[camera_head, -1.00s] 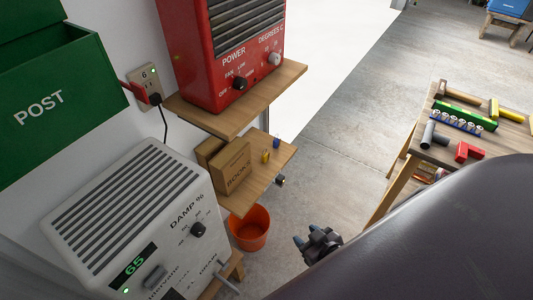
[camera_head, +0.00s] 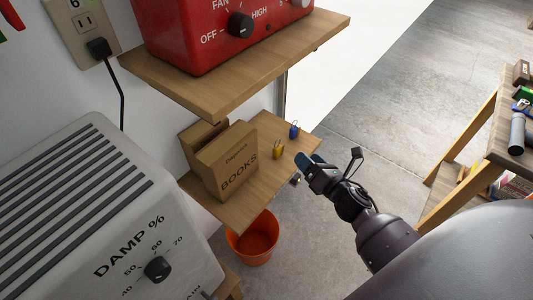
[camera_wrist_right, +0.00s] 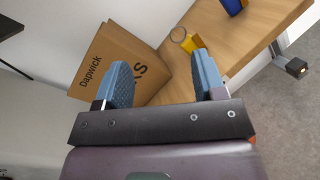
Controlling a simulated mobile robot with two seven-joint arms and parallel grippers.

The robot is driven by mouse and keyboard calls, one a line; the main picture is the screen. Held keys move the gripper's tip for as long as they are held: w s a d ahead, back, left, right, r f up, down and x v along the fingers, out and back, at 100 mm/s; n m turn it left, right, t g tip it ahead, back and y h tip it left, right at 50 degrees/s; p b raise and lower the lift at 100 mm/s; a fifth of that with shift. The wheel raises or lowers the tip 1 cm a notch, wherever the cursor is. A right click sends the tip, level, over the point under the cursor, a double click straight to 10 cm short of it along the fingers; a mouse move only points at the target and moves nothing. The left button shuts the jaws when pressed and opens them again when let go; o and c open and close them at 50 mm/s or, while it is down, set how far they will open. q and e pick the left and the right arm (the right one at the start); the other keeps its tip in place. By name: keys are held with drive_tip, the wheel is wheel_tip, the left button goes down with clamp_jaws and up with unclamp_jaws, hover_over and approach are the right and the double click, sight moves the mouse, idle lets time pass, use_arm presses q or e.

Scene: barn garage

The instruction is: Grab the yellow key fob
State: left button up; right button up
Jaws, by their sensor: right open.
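The yellow key fob (camera_head: 278,150) lies on the lower wooden shelf (camera_head: 240,199), to the right of the cardboard box. In the right wrist view the yellow key fob (camera_wrist_right: 186,43) shows with its ring just beyond the right finger's tip, which hides part of it. My right gripper (camera_head: 308,161) is open and empty, at the shelf's right edge and a little right of the fob. Its two blue-grey fingers (camera_wrist_right: 160,70) stand apart in the right wrist view, with the box behind the left one. My left gripper is not in view.
A blue key fob (camera_head: 294,131) lies farther back on the same shelf. A cardboard "BOOKS" box (camera_head: 229,164) stands left of the fobs. An upper shelf (camera_head: 225,82) carries a red heater (camera_head: 215,33). An orange bucket (camera_head: 254,243) is below, and a grey dehumidifier (camera_head: 90,220) is at left.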

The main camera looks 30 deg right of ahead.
sight(277, 148)
drive_tip(key=w+f+n+y+b, duration=0.1)
drive_tip(key=w+f+n+b, duration=0.3)
drive_tip(key=f+n, duration=0.25)
drive_tip(key=shift+w+a+r+n+y+b, duration=0.2)
drive_tip(key=shift+w+n, duration=0.2)
drive_tip(key=shift+w, duration=1.6)
drive_tip(key=shift+w+a+r+n+y+b, duration=0.1)
drive_tip(key=shift+w+a+n+b, duration=0.2)
drive_tip(key=shift+w, duration=1.75)
drive_tip(key=shift+w+a+r+n+y+b, duration=0.1)
drive_tip(key=shift+w+n, duration=0.35)
drive_tip(key=shift+w, duration=1.55)
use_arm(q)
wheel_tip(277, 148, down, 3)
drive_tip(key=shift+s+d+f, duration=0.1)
use_arm(e)
drive_tip(key=c, duration=1)
